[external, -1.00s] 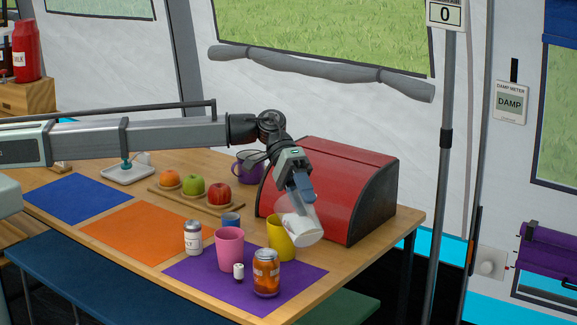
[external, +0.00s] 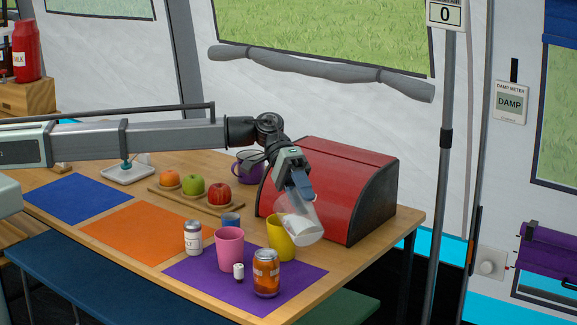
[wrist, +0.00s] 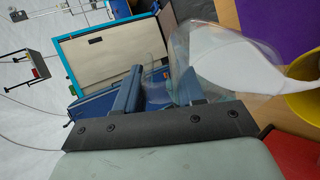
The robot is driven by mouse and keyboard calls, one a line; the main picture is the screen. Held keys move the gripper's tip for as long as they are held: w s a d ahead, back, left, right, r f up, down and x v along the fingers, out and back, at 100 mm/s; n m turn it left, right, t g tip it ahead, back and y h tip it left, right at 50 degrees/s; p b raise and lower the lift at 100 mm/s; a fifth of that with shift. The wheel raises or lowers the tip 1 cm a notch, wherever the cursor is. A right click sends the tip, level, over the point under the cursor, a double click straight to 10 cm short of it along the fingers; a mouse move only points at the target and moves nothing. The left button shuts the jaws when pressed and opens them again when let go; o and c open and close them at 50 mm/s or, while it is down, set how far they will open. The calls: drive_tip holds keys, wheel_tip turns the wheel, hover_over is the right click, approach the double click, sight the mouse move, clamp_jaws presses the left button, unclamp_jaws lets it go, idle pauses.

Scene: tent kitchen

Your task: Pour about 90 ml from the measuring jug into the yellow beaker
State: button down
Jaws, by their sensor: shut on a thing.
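My gripper (external: 300,192) is shut on the jug from above. In the wrist view the white liquid in the jug (wrist: 226,62) runs toward its lip, beside the yellow beaker (wrist: 306,99) at the right edge. The beaker stands upright on the table near the purple mat.
A red bread bin (external: 335,185) is right behind the jug. Fruit (external: 193,187) lies on a board to the left.

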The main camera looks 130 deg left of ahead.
sight(310, 219)
drive_tip(key=shift+s+a+r+t, duration=0.15)
drive_tip(key=shift+s+r+t, duration=0.1)
drive_tip(key=shift+t, duration=0.05)
idle(0.5)
drive_tip(key=shift+w+d+f+g, duration=0.25)
drive_tip(key=shift+w+g, duration=0.15)
drive_tip(key=shift+w, duration=0.05)
drive_tip(key=shift+w+d+r+g+y, duration=0.1)
drive_tip(key=shift+w+d+g+y, duration=0.1)
drive_tip(key=shift+w+g+y, duration=0.45)
drive_tip(key=shift+w+d+f+g, duration=0.2)
drive_tip(key=shift+f+g, duration=0.35)
drive_tip(key=shift+g, duration=0.2)
drive_tip(key=shift+w+d+f+g+y, duration=0.25)
drive_tip(key=shift+w+f+g+y, duration=0.1)
drive_tip(key=shift+f+g+y, duration=0.3)
drive_tip(key=shift+w+f, duration=0.1)
drive_tip(key=shift+w+d+f+g+y+b, duration=0.35)
drive_tip(key=shift+w+d+f+g+y, duration=0.2)
drive_tip(key=shift+w+f+g, duration=0.6)
drive_tip(key=shift+w+d+f+g+y+b, duration=0.5)
drive_tip(key=shift+w+f+g, duration=0.55)
drive_tip(key=shift+f, duration=0.65)
drive_tip(key=shift+w+d+f+g+y+b, duration=0.25)
drive_tip(key=shift+w+d+f+g+y, duration=0.45)
drive_tip(key=shift+f+g, duration=0.7)
